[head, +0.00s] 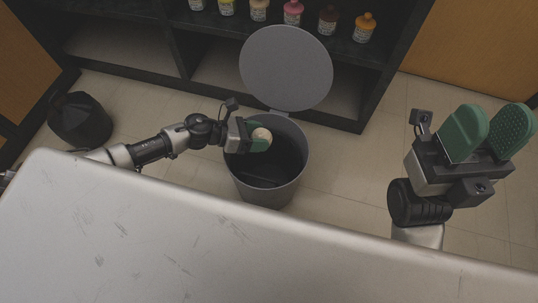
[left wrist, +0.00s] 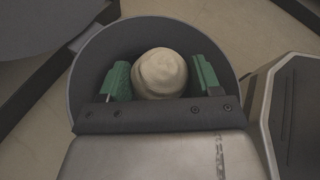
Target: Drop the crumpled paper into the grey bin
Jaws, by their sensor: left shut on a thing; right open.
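The grey bin (head: 268,187) stands on the floor beyond the table, its round lid (head: 286,68) raised at the back. My left gripper (head: 261,141) is over the bin's opening, shut on the crumpled paper (head: 262,134), a pale beige ball. In the left wrist view the paper (left wrist: 160,73) sits between the green fingers of the left gripper (left wrist: 160,80), with the bin's rim (left wrist: 88,62) around them. The bin's dark inside shows behind. My right gripper (head: 488,133) is open and empty at the right, away from the bin.
A scratched metal table (head: 150,235) fills the front. A dark shelf (head: 215,25) with several bottles, among them an orange one (head: 364,28), stands behind the bin. A black container (head: 80,120) stands on the floor at the left. Bare floor lies right of the bin.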

